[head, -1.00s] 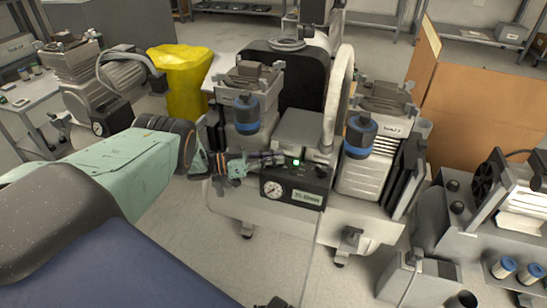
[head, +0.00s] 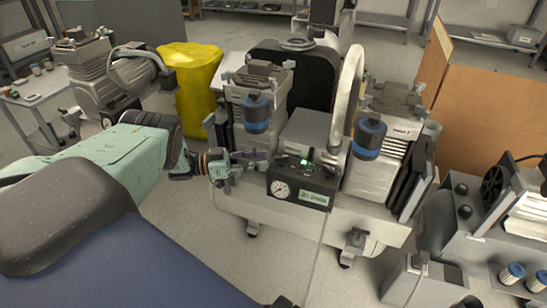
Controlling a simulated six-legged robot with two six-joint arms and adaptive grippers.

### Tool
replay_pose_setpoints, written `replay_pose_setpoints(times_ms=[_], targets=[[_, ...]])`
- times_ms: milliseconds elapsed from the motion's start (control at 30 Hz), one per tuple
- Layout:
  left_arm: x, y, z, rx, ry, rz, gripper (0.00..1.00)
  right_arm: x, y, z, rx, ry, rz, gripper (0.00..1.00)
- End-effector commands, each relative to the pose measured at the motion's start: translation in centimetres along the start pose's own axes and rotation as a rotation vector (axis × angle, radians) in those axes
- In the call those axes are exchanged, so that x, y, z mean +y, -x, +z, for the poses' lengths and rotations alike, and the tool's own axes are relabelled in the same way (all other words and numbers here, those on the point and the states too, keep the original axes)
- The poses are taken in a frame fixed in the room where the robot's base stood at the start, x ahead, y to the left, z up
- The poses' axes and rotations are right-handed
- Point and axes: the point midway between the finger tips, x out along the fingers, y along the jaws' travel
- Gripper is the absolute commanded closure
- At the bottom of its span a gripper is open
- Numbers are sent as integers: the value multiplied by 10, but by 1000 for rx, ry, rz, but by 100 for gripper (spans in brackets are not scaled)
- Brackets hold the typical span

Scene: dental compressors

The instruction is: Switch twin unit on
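The twin unit (head: 330,208) stands in the middle of the head view, with two compressor heads and two blue-banded filters (head: 257,113). Its black control box (head: 304,185) faces me, with a round white gauge (head: 281,190) and a small green-lit switch (head: 304,161) on its top. My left gripper (head: 258,160) is just left of the control box, in front of the left compressor head. Its fingers point right toward the box, apart from the green switch. They are too small and dark to show whether they are open. My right gripper is out of view.
Another compressor (head: 125,80) stands at the left beside a yellow bag (head: 192,90). A cardboard panel (head: 490,115) is at the right behind, and a grey unit (head: 470,235) is at the right front. The floor (head: 200,230) in front of the twin unit is mostly clear.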

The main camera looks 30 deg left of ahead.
Motion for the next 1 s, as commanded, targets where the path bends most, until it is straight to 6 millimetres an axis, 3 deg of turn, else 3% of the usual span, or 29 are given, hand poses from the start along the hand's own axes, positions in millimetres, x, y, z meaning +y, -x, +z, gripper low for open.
replay_pose_setpoints(times_ms=[100, 300, 667, 1000], targets=[[0, 22, 1, -2, 0, -2, 65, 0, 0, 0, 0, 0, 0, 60], [0, 43, 1, -1, 0, 1, 65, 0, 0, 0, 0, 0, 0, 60], [0, 47, 0, 0, 0, 1, 64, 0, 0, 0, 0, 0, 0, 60], [-1, 34, 7, 9, 26, -52, 38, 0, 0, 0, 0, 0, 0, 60]])
